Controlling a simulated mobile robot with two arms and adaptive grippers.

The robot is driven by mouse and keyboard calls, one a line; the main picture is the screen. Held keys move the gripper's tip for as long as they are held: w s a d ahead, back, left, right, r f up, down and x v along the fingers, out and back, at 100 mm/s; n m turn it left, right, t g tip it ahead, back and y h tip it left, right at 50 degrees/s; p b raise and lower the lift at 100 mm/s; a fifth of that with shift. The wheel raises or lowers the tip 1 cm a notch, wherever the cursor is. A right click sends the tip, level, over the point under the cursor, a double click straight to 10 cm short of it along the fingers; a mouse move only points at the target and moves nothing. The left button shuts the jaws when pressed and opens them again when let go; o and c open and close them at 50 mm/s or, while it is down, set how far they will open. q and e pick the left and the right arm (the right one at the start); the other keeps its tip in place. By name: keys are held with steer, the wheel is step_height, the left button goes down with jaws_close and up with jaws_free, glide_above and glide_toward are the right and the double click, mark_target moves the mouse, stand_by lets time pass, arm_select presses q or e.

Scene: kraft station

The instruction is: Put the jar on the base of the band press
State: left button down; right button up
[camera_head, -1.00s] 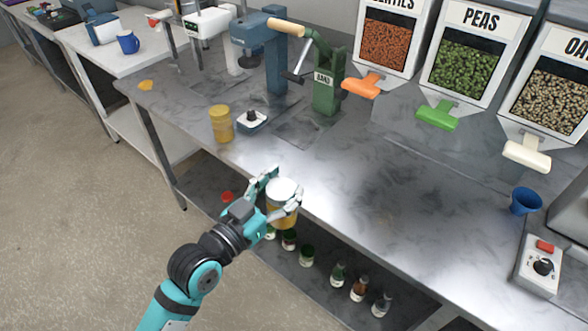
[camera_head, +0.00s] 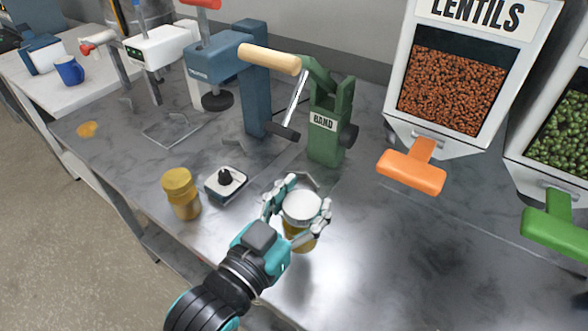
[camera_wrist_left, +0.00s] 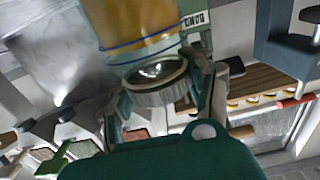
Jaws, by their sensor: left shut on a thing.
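My left gripper (camera_head: 299,219) is shut around a jar with a pale grey-white lid (camera_head: 301,206) and yellowish contents. The jar is roughly upright, in front of the band press (camera_head: 327,150), a green press with a BAND label and a lever with a wooden handle. In the left wrist view the jar (camera_wrist_left: 145,22) is between the fingers, with a blue line around it. The green press body (camera_wrist_left: 195,38) shows just behind it. The base of the press is mostly hidden by the gripper and jar. I cannot tell whether the jar touches anything below. My right gripper is not in view.
A jar with a yellow lid (camera_head: 181,193) and a small stand with a black knob (camera_head: 225,182) are left of my gripper. A blue press (camera_head: 255,85) stands behind. The lentil dispenser's orange handle (camera_head: 412,172) juts out at right. The countertop (camera_head: 400,255) is clear at front right.

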arm_select(q)
steer(key=w+f, duration=0.2)
steer(key=w, duration=0.6)
steer(key=w+f+p, duration=0.1)
steer(key=w+f, duration=0.1)
steer(key=w, duration=0.5)
steer(key=shift+w+a+f, duration=0.25)
steer(key=shift+w+a, duration=0.1)
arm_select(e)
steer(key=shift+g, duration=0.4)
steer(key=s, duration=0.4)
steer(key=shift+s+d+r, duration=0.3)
arm_select(q)
steer(key=shift+f, duration=0.15)
steer(key=c, duration=0.9)
jaws_free()
steer(key=shift+f, duration=0.1)
steer(key=o, duration=0.5)
steer(key=shift+c, duration=0.2)
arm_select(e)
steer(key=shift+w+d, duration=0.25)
